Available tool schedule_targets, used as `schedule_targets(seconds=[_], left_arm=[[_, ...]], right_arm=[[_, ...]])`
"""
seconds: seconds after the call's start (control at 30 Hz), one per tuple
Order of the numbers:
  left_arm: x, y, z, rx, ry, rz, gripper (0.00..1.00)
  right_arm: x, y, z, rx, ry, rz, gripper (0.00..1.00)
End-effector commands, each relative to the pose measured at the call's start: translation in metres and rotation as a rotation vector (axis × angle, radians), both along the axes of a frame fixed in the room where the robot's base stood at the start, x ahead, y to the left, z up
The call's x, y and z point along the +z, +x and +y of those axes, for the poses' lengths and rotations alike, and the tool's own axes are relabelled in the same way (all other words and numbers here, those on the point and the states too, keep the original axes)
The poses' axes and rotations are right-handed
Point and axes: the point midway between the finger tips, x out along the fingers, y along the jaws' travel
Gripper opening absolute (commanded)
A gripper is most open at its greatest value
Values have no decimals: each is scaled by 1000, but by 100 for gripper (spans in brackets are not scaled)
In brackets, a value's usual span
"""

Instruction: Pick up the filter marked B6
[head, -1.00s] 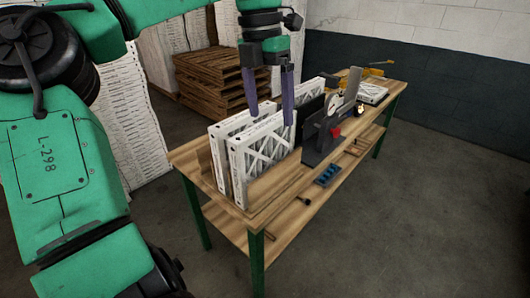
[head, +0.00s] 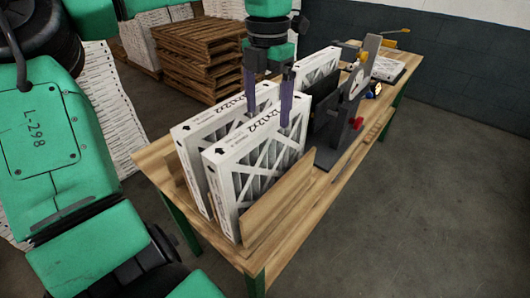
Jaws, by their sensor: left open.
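Two white-framed pleated filters stand upright on edge, side by side, at the near end of the wooden bench: a front filter (head: 256,165) and a rear filter (head: 190,133). Their top edges carry black print reading 12x12x2 and arrows; I cannot read a B6 mark on either. My left gripper (head: 268,121) points down at the front filter's top edge, its two purple fingers open. One finger appears behind that edge and the other in front of it. I cannot tell whether they touch. My right gripper is out of view.
A wooden divider (head: 278,208) stands before the front filter. Another filter (head: 317,68) and a grey fixture (head: 345,118) with red parts stand farther along the bench (head: 152,160). Stacked pallets (head: 201,62) are behind. The floor at right is clear.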

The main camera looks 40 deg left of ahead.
Motion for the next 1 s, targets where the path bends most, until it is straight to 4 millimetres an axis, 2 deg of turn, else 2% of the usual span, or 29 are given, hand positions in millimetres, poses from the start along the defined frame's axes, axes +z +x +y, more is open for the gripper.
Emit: schedule_targets(seconds=[0.1, 0.27, 0.37, 0.5, 0.6, 0.73, 0.77, 0.9, 1.0], left_arm=[[-26, -1, -1, -2, -4, 4, 91], [-47, 0, 0, -1, -2, 2, 91], [-62, -1, 2, 0, -4, 5, 91], [-90, -1, 4, 0, -2, 3, 91], [-98, 0, 4, 1, -1, -1, 91], [-99, 0, 4, 1, 0, -2, 91], [-99, 0, 4, 1, 0, -2, 87], [-98, 0, 4, 1, 0, -1, 34], [-98, 0, 4, 1, 0, -1, 0]], right_arm=[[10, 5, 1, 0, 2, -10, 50], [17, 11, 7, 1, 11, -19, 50], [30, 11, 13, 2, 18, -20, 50], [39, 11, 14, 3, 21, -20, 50], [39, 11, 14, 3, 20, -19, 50], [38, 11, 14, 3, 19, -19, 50], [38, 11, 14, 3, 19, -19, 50], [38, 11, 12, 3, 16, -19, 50], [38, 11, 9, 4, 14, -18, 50]])
